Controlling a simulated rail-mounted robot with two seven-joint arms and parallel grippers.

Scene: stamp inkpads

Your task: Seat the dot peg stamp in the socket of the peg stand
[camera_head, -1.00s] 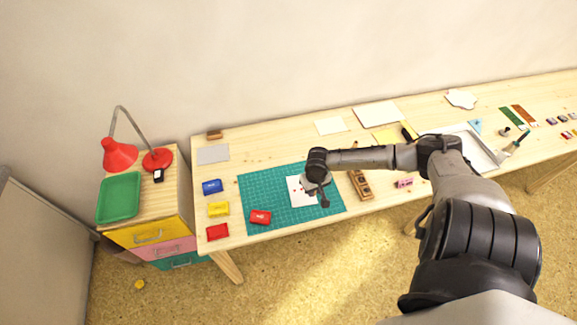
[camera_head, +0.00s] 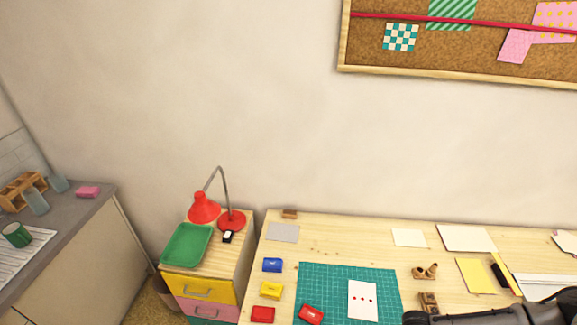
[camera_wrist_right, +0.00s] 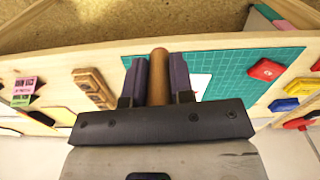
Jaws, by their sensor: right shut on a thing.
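In the right wrist view my right gripper (camera_wrist_right: 159,85) is shut on an upright-looking wooden peg with a rounded end, which I take for the dot peg stamp (camera_wrist_right: 158,70). Its stamping end is hidden. A wooden block with holes or slots (camera_wrist_right: 94,88) lies to the left of the gripper, apart from it; it also shows in the head view (camera_head: 429,299). Behind it in the head view is a small wooden piece with an upturned part (camera_head: 426,271). I cannot tell which is the peg stand. My left gripper is not in view.
Yellow paper (camera_head: 474,275) lies right.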

